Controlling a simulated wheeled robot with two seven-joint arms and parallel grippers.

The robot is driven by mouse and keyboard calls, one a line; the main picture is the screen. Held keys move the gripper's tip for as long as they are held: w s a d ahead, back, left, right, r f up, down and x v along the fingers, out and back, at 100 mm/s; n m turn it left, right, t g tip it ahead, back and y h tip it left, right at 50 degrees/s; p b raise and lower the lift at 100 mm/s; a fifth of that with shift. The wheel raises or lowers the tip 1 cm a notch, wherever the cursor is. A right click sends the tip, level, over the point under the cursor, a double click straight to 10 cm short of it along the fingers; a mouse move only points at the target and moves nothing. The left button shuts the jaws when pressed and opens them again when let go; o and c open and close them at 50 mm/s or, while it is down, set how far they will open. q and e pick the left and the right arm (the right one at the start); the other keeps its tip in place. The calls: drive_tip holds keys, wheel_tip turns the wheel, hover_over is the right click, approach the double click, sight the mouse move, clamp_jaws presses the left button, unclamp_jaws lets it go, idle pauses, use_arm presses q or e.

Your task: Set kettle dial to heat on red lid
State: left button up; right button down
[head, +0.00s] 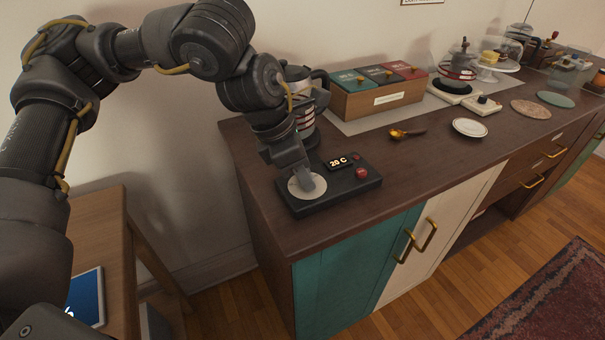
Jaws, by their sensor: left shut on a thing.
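The kettle base (338,193) is a flat black panel near the left end of the dark wooden counter. The kettle (321,78) stands behind my left wrist, partly hidden. The lid writing is too small to read. My right gripper is not in view.
A brass scoop (406,133) and a white saucer (469,127) lie right of the panel. The counter's front strip is clear. A small wooden table (112,220) stands at left.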

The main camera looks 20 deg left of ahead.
use_arm(q)
drive_tip(key=n+t+y, duration=0.1)
drive_tip(key=n, duration=0.2)
drive_tip(key=shift+s+n+b, duration=0.1)
drive_tip(key=shift+n+b, duration=0.2)
drive_tip(key=shift+n, duration=0.1)
drive_tip(key=n, duration=0.2)
drive_tip(key=n+t+y, duration=0.1)
drive_tip(key=n, duration=0.1)
drive_tip(key=shift+s+d+n+y+b, duration=0.1)
drive_tip(key=shift+d+n+y+b, duration=0.1)
drive_tip(key=shift+n+y+b, duration=0.15)
drive_tip(key=shift+n+y, duration=0.25)
drive_tip(key=shift+n, duration=0.5)
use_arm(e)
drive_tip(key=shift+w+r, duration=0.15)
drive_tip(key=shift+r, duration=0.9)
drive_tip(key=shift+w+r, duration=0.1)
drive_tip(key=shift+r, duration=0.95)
use_arm(q)
drive_tip(key=o, duration=1)
